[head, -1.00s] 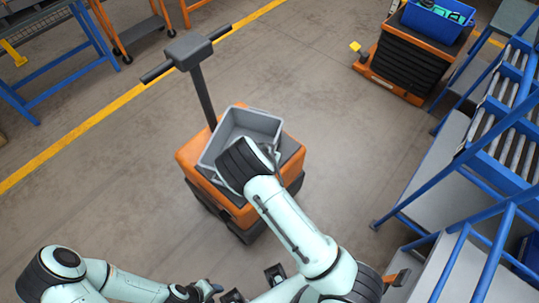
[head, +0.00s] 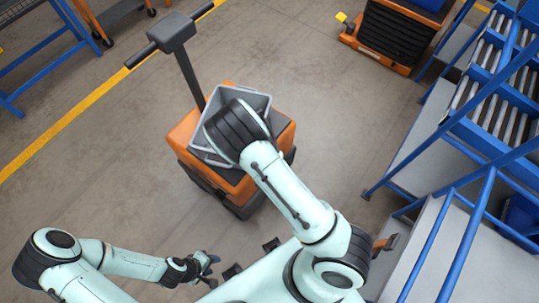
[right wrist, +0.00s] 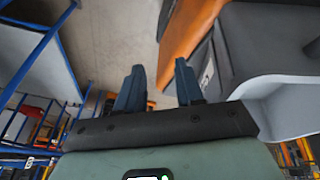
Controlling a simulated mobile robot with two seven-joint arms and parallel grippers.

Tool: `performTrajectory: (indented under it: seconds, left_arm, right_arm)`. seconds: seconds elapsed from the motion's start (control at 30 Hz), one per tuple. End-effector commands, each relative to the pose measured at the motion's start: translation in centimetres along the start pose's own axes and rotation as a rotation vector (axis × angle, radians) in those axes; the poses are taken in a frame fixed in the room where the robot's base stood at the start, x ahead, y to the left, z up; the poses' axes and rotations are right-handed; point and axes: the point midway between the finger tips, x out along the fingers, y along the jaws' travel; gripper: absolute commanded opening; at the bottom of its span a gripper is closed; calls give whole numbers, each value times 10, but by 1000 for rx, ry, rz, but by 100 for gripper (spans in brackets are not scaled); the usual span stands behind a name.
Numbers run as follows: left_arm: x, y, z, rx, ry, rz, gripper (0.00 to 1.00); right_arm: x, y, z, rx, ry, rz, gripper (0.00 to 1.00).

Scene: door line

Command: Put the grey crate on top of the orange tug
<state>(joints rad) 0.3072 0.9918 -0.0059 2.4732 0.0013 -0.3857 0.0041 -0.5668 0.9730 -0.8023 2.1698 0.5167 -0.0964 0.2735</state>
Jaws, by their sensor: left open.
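The grey crate (head: 261,101) sits on top of the orange tug (head: 184,131), inside its deck area as far as I can see. My right arm covers much of the crate in the head view, so I cannot tell whether it lies fully flat. In the right wrist view a large grey surface, likely the crate (right wrist: 275,45), fills the right side, with the tug's orange body (right wrist: 190,25) beside it. My left gripper (head: 210,266) is open and empty at the lower left, away from the tug.
The tug's dark handle column (head: 190,75) rises at its back left. A blue roller rack (head: 480,110) and grey shelves stand at the right. Another orange-and-black cart (head: 390,35) is at the upper right. A blue table frame (head: 40,55) is at the upper left. Floor around the tug is clear.

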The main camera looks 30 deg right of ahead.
Motion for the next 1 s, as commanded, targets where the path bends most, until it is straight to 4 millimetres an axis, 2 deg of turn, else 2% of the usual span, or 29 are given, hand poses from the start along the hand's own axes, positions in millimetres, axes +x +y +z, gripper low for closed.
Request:
performTrajectory:
  seconds: [0.03, 0.1, 0.17, 0.2, 0.3, 0.4, 0.5, 0.6, 1.0]
  left_arm:
    - [0, 0, 0, 0, 0, 0, 43]
    - [0, 0, 0, 0, 0, 0, 43]
    - [0, 0, 0, 0, 0, 0, 43]
    - [0, 0, 0, 0, 0, 0, 43]
    - [0, 0, 0, 0, 0, 0, 43]
    - [0, 0, 0, 0, 0, 0, 43]
    - [0, 0, 0, 0, 0, 0, 43]
    - [0, 0, 0, 0, 0, 0, 43]
    - [0, 0, 0, 0, 0, 0, 43]
  right_arm:
    - [19, 21, 34, -44, -90, 16, 37]
    - [33, 36, 77, -119, -195, -4, 37]
    - [38, 44, 113, -174, -280, -42, 37]
    - [38, 46, 135, -205, -331, -78, 37]
    - [30, 44, 181, -264, -431, -188, 37]
    - [16, 35, 209, -297, -489, -300, 37]
    - [4, 25, 224, -314, -514, -385, 37]
    - [-2, 20, 230, -321, -521, -431, 37]
    - [-4, 18, 231, -325, -522, -443, 37]
